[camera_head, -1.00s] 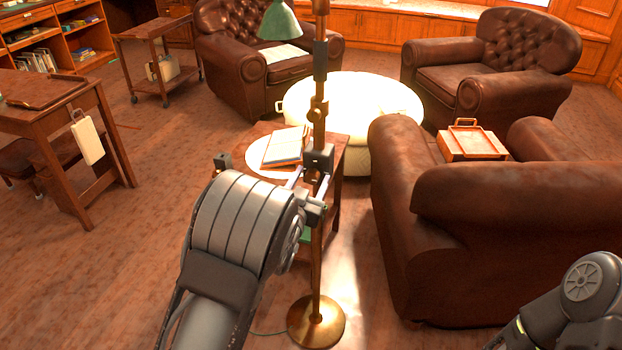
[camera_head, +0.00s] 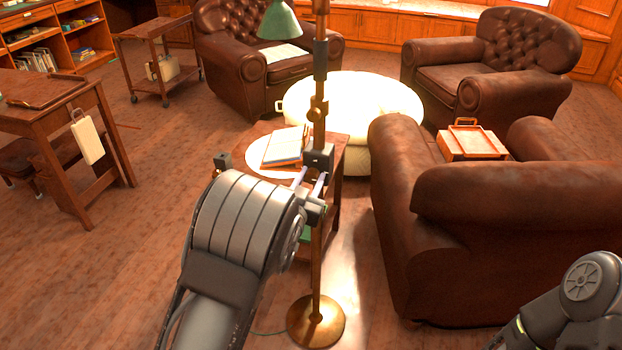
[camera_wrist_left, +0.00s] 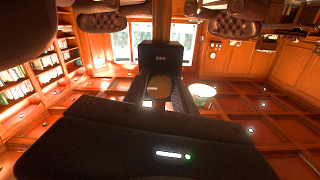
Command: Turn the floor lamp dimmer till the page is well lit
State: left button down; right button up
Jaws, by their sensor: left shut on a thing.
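The floor lamp has a brass pole (camera_head: 318,235), a green shade (camera_head: 280,20) at the top of the head view and a round brass base (camera_head: 316,321). A dark dimmer box (camera_head: 318,156) sits on the pole. My left gripper (camera_head: 311,182) is at the pole just below this box. In the left wrist view its two dark fingers (camera_wrist_left: 160,92) are shut on a round brownish knob (camera_wrist_left: 159,87). An open book (camera_head: 284,147) with a pale, bright page lies on the small side table (camera_head: 333,160) behind the pole. My right gripper is out of view.
A bright cream ottoman (camera_head: 395,100) is behind the side table. A desk (camera_head: 60,115) stands at left. Open floor (camera_head: 130,260) lies between.

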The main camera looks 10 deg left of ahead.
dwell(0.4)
pick_arm(q)
jog(key=m+b, duration=0.2)
jog(key=m, duration=0.2)
jog(key=shift+f, duration=0.1)
jog(key=shift+m+b, duration=0.75)
jog(key=shift+m, duration=1.65)
jog(key=c, duration=1)
grip_release()
jog(key=shift+s, duration=0.1)
